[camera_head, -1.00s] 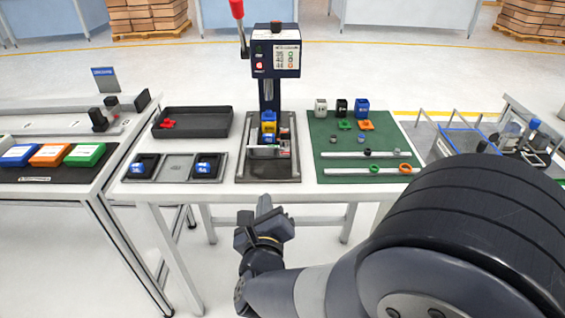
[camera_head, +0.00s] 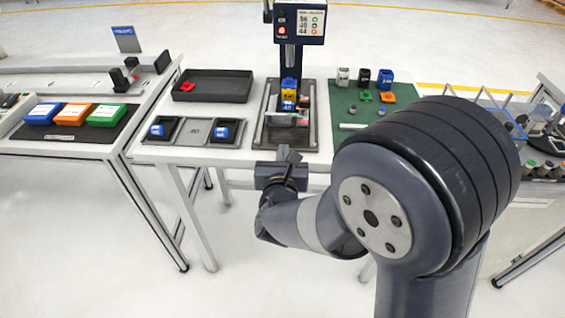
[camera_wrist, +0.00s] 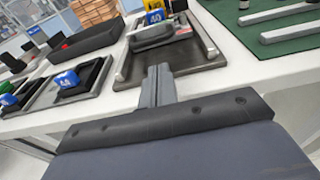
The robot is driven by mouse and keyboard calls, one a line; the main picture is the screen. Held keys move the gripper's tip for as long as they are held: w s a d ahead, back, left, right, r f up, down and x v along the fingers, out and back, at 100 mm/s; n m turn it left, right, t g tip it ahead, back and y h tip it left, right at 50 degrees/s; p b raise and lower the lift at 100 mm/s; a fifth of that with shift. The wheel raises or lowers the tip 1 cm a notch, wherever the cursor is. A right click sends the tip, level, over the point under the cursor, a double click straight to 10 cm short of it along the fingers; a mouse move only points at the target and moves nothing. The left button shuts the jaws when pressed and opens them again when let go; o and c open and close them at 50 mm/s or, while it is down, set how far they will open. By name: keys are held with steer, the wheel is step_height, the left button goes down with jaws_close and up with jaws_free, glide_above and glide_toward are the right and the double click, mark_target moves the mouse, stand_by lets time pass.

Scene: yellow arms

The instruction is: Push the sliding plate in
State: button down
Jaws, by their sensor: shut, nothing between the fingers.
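The press (camera_head: 299,24) stands on a dark base tray (camera_head: 266,138) in the middle of the table. The sliding plate (camera_head: 281,119) sits low at the front of the press, with small blue and yellow parts above it. In the wrist view the plate (camera_wrist: 152,37) shows as a grey block on the base tray (camera_wrist: 185,58). My gripper (camera_head: 290,156) is shut and empty at the table's front edge, just in front of the tray. In the wrist view my fingertips (camera_wrist: 157,72) point at the tray's front edge; I cannot tell if they touch it.
Left of the press lie a black bin (camera_head: 226,83) with a red part and a grey fixture (camera_head: 190,135) with two blue-marked blocks. A green mat (camera_head: 346,103) with small parts and rails is at right. Another table (camera_head: 70,150) with coloured boxes stands further left.

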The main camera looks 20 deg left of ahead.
mark_target(286, 126)
steer(key=x, duration=0.2)
steer(key=r+p+x, duration=0.1)
steer(key=x, duration=0.2)
steer(key=shift+w+a+r, duration=0.1)
steer(key=shift+w, duration=0.25)
steer(key=shift+w+a+b, duration=0.1)
steer(key=shift+w+b, duration=0.2)
steer(key=shift+w, duration=0.05)
steer(key=b+x, duration=0.2)
steer(key=x, duration=0.1)
steer(key=shift+w, duration=0.1)
steer(key=shift+w+b, duration=0.3)
steer(key=shift+a+r, duration=0.1)
steer(key=shift+r, duration=0.25)
